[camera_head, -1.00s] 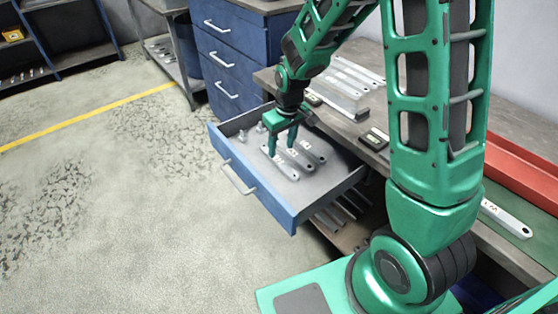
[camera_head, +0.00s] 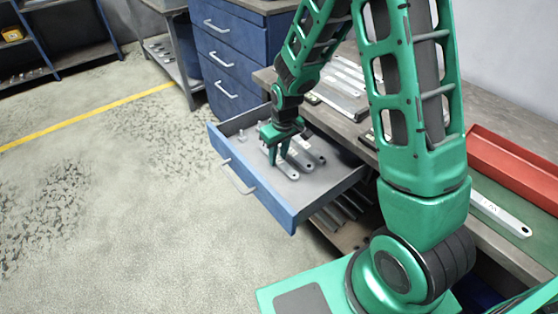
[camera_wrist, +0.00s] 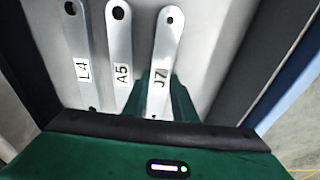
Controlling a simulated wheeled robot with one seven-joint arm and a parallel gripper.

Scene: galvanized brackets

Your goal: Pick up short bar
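Three flat grey metal bars lie side by side in the open blue drawer (camera_head: 255,203). In the wrist view they carry the labels L4 (camera_wrist: 84,60), A5 (camera_wrist: 119,50) and J7 (camera_wrist: 166,40). Each has a hole near its far end. My gripper (camera_head: 277,158) points down into the drawer over the bars. In the wrist view its green fingers (camera_wrist: 161,82) stand apart on either side of J7's near part. Whether they touch J7 cannot be told. In the head view the gripper hides part of the bars.
The drawer walls enclose the bars closely on the right in the wrist view. The bench has a red tray (camera_head: 515,165) and a longer bar (camera_head: 500,214) on a green mat. Several bars (camera_head: 345,75) lie farther back.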

